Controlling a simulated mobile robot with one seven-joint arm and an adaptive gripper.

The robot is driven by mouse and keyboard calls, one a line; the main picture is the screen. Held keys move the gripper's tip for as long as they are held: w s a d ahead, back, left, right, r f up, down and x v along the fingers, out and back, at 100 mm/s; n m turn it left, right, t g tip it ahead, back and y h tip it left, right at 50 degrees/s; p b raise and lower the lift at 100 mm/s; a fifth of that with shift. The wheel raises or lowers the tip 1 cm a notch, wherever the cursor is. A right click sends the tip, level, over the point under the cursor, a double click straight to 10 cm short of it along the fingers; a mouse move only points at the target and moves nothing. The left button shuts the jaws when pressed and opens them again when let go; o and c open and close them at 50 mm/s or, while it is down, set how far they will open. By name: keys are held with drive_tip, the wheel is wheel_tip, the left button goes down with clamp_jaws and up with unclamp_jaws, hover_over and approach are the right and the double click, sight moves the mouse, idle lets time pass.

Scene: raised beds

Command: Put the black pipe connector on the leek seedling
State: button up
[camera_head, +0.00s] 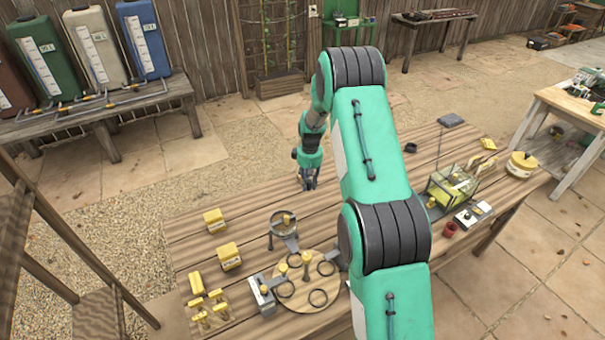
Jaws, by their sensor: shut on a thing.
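My gripper (309,181) is at the end of the green arm, pointing down close to the far left part of the wooden table (240,190). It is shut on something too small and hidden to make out. A small black piece (411,148) lies on the table to the right of the arm, well apart from the gripper. I cannot tell whether it is the pipe connector. I cannot make out a leek seedling for certain, and my arm hides the middle of the table.
Yellow boxes (230,257) stand at the left. A round board (305,301) with rings and a grey round-headed stand (284,224) are at the front. A clear tank (452,188), a red cup (450,230) and a yellow-lidded pot (521,164) are at the right.

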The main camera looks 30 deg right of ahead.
idle(0.4)
drive_tip(key=w+d, duration=0.1)
drive_tip(key=w, duration=0.4)
drive_tip(key=w+d+f, duration=0.1)
drive_tip(key=w+d, duration=0.1)
drive_tip(key=w, duration=0.3)
drive_tip(key=w+d, duration=0.2)
drive_tip(key=w, duration=0.3)
drive_tip(key=shift+f, duration=0.25)
drive_tip(key=shift+f, duration=1.75)
drive_tip(key=shift+f, duration=0.1)
drive_tip(key=o, duration=0.9)
drive_tip(key=shift+o, duration=0.2)
